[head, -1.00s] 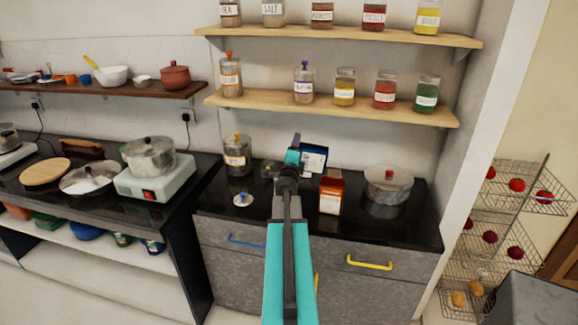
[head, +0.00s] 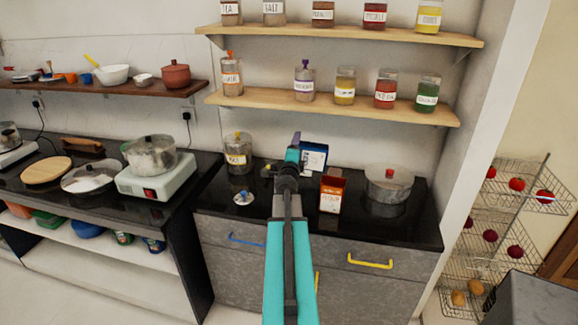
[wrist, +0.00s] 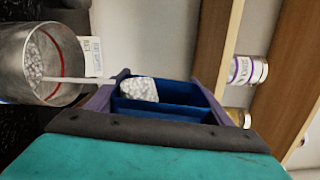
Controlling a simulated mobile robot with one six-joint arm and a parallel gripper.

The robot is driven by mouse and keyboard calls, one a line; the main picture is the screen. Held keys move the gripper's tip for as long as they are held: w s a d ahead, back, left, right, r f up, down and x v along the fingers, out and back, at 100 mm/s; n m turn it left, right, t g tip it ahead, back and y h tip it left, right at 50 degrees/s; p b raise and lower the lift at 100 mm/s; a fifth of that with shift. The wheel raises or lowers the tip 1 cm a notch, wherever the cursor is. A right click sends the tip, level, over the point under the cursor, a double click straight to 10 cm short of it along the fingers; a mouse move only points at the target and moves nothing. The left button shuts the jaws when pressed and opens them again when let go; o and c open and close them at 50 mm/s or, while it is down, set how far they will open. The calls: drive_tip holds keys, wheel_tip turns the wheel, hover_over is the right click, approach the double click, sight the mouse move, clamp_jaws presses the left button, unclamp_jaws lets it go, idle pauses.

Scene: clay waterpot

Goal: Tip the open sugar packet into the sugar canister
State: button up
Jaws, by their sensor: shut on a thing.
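In the wrist view, which is turned on its side, my gripper is shut on the open sugar packet (wrist: 178,113). I look into its blue inside, where a lump of white grainy sugar (wrist: 139,90) lies. The packet is tipped, and a thin white stream (wrist: 80,81) runs from its mouth into the clear sugar canister (wrist: 12,55). The canister is open and upright, with white sugar inside and a red ring on its wall.
Shelves of jars (head: 344,87) hang above.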

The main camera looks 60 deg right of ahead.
drive_tip(key=shift+w+a+r+n+p, duration=0.1)
drive_tip(key=shift+w+n+p, duration=0.15)
drive_tip(key=shift+n+p, duration=0.45)
drive_tip(key=shift+w+a+r+n+p, duration=0.1)
drive_tip(key=shift+w+n+p, duration=0.1)
drive_tip(key=shift+n+p, duration=0.45)
idle(5.2)
idle(0.9)
drive_tip(key=shift+s+d+r+m+p, duration=0.1)
drive_tip(key=shift+s+r+m+p, duration=0.15)
drive_tip(key=shift+r+m, duration=0.35)
drive_tip(key=shift+s+d+r+m+p, duration=0.1)
drive_tip(key=shift+r+m+p, duration=0.25)
drive_tip(key=shift+r, duration=0.45)
